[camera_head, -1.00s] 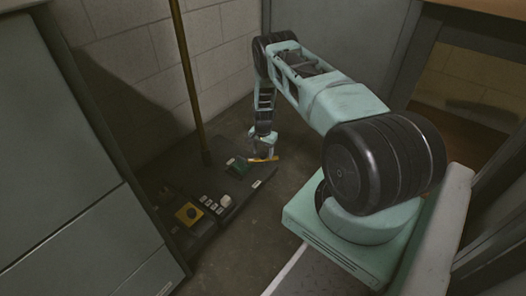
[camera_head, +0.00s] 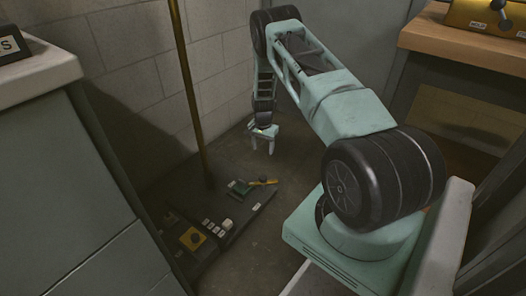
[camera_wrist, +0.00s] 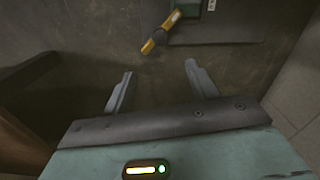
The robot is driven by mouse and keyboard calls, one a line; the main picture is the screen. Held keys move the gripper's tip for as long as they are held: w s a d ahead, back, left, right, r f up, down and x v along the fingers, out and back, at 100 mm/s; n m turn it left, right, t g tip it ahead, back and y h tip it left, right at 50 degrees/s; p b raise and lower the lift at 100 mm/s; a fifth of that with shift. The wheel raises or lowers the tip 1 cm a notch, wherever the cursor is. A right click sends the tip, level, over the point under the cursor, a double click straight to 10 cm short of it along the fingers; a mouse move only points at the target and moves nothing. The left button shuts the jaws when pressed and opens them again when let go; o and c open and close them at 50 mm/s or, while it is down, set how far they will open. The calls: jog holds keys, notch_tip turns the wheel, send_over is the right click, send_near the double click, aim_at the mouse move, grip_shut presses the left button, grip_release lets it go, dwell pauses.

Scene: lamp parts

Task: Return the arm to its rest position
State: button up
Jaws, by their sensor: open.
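My gripper (camera_head: 262,147) hangs at the end of my bent arm, above the floor and beyond the far right end of a dark base plate. Its two fingers (camera_wrist: 162,92) are spread apart with nothing between them in the wrist view. A yellow-handled lever (camera_head: 262,182) on a green block (camera_head: 240,187) sits on the plate, below the gripper and apart from it. The lever also shows in the wrist view (camera_wrist: 155,41), ahead of the fingertips.
The dark base plate (camera_head: 245,215) lies on the floor and carries a yellow box with a black knob (camera_head: 192,238) and a brass pole (camera_head: 186,90). A grey cabinet (camera_head: 60,180) stands left, a wooden bench (camera_head: 460,45) right. Block walls close off the back.

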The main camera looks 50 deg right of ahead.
jog(key=shift+r, duration=0.2)
dwell(0.5)
jog(key=w+a+r+n, duration=0.2)
jog(key=a+r+n, duration=0.2)
jog(key=a+r, duration=0.8)
jog(key=s+a+r+n+t, duration=0.1)
jog(key=s+a+r+n, duration=0.2)
jog(key=a+r, duration=0.3)
jog(key=s+a+r+n+t, duration=0.1)
jog(key=s+a+r+n, duration=0.25)
jog(key=r, duration=0.45)
jog(key=s+a+r+n+g, duration=0.1)
jog(key=s+a+r+n, duration=0.25)
jog(key=s+a, duration=0.55)
jog(key=s+a+r+n+p, duration=0.1)
jog(key=s+a+r+n, duration=0.3)
jog(key=s+a, duration=0.5)
jog(key=s+a+r+n+g, duration=0.1)
jog(key=s+a+r+n, duration=0.1)
jog(key=s+a+n, duration=0.5)
notch_tip(320, 180, up, 35)
jog(key=a+m+p, duration=0.2)
jog(key=p, duration=3.3)
jog(key=shift+s+a+f+y, duration=0.2)
jog(key=shift+a+y, duration=0.1)
jog(key=shift+a, duration=0.05)
